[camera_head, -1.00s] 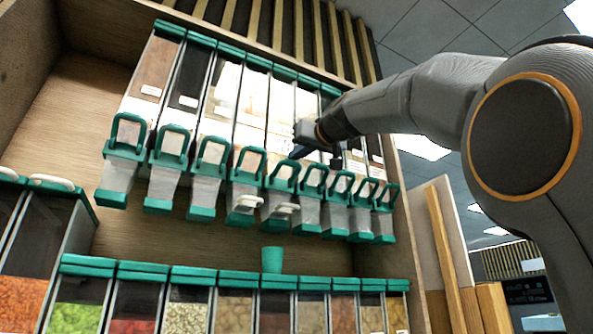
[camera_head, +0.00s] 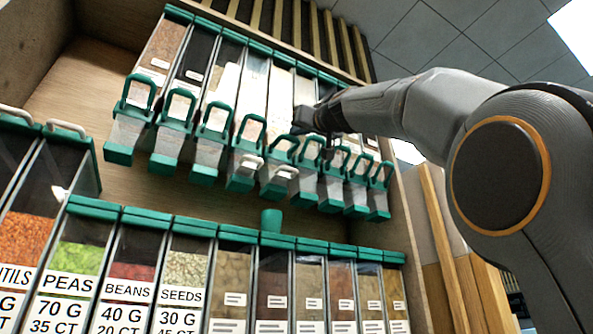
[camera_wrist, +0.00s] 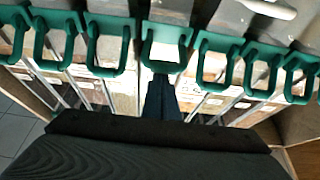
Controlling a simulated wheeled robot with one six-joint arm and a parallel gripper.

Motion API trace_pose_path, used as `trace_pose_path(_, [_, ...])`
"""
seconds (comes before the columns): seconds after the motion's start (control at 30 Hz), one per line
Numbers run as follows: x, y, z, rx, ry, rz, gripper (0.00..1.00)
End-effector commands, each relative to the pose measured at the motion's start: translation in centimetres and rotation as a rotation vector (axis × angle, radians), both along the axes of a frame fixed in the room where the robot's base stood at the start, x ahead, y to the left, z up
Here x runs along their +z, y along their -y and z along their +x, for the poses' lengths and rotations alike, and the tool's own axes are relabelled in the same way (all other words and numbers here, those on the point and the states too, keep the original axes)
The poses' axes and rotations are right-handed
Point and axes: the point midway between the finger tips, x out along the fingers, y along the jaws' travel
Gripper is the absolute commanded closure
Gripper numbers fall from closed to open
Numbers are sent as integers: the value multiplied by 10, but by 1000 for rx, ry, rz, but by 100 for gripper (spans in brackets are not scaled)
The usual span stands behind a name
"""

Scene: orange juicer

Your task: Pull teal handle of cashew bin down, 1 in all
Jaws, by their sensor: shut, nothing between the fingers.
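A row of upper dispenser bins carries teal loop handles. The handle by my gripper (camera_head: 285,148) is near the middle of the row; it also shows at the centre of the wrist view (camera_wrist: 166,38). No readable label shows which upper bin holds cashews. My gripper (camera_head: 298,126) is shut and empty, just above this handle in the head view. In the wrist view my dark fingers (camera_wrist: 160,90) are close together and end at the handle's crossbar. I cannot tell whether they touch it. My arm hides part of the bins to the right.
Neighbouring teal handles (camera_head: 248,130) stand close on both sides. White scoop-like parts (camera_head: 286,172) hang under the middle chutes. A teal cup (camera_head: 270,220) stands above the lower bins (camera_head: 187,270). A wooden side panel (camera_head: 408,220) bounds the shelf at right.

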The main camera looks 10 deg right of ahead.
Motion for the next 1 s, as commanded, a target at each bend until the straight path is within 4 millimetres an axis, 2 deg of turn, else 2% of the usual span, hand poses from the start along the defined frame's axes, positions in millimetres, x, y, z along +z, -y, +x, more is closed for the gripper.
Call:
trace_pose_path(0.03, [-8, 0, 5, 0, -7, -2, 100])
trace_pose_path(0.17, [-11, 0, 5, 0, -9, -3, 100])
trace_pose_path(1.0, [-17, -1, 7, 2, -18, -4, 100])
